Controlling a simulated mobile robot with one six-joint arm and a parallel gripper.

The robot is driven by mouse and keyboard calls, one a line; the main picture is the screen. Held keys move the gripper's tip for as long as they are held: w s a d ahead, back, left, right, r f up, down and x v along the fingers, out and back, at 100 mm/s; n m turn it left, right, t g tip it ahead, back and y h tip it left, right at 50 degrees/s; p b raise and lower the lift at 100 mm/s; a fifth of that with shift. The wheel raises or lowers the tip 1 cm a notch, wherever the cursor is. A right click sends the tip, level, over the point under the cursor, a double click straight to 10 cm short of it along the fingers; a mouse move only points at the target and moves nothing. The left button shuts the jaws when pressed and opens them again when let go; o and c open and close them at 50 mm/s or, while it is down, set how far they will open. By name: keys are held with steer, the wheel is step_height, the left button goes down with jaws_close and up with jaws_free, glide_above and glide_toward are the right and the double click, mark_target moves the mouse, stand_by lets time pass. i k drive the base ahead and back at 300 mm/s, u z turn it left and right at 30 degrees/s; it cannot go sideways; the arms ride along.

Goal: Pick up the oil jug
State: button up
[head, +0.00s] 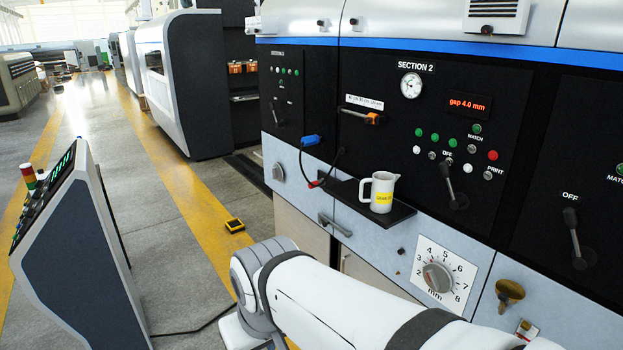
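The oil jug (381,193) is a white jug with a yellow label and a handle on its left side. It stands upright on a small black shelf (345,196) on the front of the machine, below the Section 2 panel. My white arm crosses the bottom of the head view, in front of and below the shelf. My gripper is outside the picture, so its state and its distance from the jug do not show.
A blue-handled tool or plug with a black cable (312,141) is at the shelf's left. A lever (455,193) and a dial (437,277) are on the machine face. A control console (75,235) stands at left. The floor between is mostly open.

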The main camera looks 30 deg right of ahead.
mark_target(383, 182)
steer(key=z, duration=0.4)
steer(key=i, duration=1.2)
steer(key=z, duration=0.65)
steer(key=k, duration=0.9)
steer(key=z, duration=0.2)
steer(key=i, duration=0.9)
steer(key=u, duration=0.05)
